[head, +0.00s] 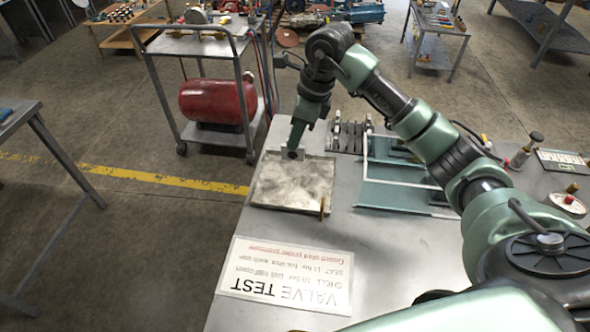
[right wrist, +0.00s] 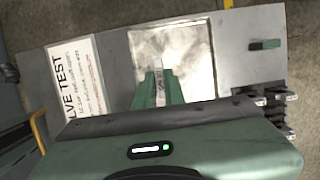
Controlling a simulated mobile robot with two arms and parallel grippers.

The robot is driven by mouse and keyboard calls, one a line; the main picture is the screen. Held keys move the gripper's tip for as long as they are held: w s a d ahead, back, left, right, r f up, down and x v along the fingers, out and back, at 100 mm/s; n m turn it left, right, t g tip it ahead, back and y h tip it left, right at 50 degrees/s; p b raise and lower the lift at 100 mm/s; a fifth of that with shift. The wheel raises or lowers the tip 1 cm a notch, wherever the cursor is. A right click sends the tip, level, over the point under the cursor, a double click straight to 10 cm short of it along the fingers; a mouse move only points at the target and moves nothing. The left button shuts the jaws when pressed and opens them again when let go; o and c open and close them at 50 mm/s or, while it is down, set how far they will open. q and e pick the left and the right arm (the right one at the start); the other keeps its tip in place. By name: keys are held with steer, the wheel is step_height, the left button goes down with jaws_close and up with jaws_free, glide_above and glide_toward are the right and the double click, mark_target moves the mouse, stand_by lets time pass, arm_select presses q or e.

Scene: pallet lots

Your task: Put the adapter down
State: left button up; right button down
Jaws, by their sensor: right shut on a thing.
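My right gripper (head: 292,152) is shut on the adapter, at the far edge of a pale metal tray (head: 265,196) on the grey workbench. In the head view the adapter is a small dark shape, mostly hidden by the fingers. In the right wrist view the green fingers (right wrist: 160,88) point toward the tray (right wrist: 190,45), with a narrow pale piece of the adapter (right wrist: 161,66) between them. I cannot tell whether the adapter touches the tray. My left gripper is not in view.
A small brass-coloured pin (head: 322,207) stands at the tray's near right corner. A VALVE TEST sign (head: 285,275) lies nearer. A dark rack (head: 348,138) and a green-edged frame (head: 395,195) sit to the right. A cart with a red tank (head: 217,101) stands beyond the bench.

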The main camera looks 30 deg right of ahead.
mark_target(296, 159)
step_height(296, 159, down, 8)
steer(key=shift+f+p, duration=0.2)
steer(key=shift+p, duration=0.6)
step_height(296, 159, down, 3)
steer(key=shift+f+p, duration=0.2)
steer(key=shift+p, duration=0.3)
steer(key=shift+f, duration=0.25)
steer(key=shift+f, duration=0.1)
steer(key=c, duration=1.9)
jaws_free()
steer(key=shift+f, duration=0.1)
steer(key=o, duration=0.4)
steer(key=shift+r, duration=0.2)
